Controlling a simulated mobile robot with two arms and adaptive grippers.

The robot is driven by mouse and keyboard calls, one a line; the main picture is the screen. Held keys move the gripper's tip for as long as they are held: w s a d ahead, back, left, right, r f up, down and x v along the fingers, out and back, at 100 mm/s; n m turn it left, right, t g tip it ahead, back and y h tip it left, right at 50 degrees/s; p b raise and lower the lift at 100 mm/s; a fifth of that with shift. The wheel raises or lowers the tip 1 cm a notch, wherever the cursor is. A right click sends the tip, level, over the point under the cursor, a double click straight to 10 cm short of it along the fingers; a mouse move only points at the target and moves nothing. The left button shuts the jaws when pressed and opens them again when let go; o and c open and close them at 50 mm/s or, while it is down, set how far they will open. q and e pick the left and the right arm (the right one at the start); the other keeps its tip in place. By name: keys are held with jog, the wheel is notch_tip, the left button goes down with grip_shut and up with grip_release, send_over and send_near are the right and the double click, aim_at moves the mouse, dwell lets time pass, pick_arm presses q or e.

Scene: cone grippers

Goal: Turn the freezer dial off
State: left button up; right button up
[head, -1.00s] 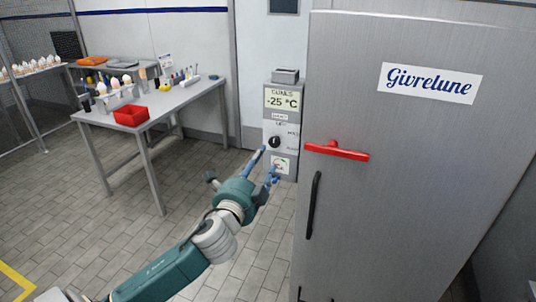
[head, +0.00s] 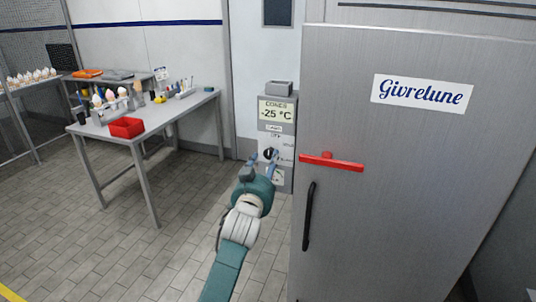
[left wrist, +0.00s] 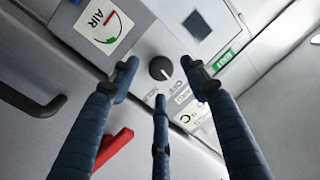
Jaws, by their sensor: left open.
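The freezer dial is a round black knob (head: 268,153) on the grey control panel (head: 276,126), left of the freezer door. It also shows in the left wrist view as a dark knob (left wrist: 160,68) with a light mark at its lower right.
The freezer door (head: 410,190) with a red handle (head: 331,162) and a black bar handle (head: 309,215) stands close right of the gripper. A display above the dial reads -25 °C. A table (head: 160,115) with a red bin (head: 127,127) is at left.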

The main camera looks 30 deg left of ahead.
aim_at(268, 156)
pick_arm(q)
jog(key=shift+p+x, duration=0.3)
jog(key=shift+x, duration=1.6)
jog(key=c, duration=1.1)
jog(key=shift+r+n+p, duration=0.15)
jog(key=shift+n+p, duration=0.35)
jog(key=shift+n, duration=0.1)
jog(key=o, duration=1.1)
jog(key=shift+a, duration=0.1)
jog(key=shift+s, duration=0.1)
jog(key=shift+s+d, duration=0.25)
jog(key=shift+s, duration=0.05)
jog(key=v, duration=1.1)
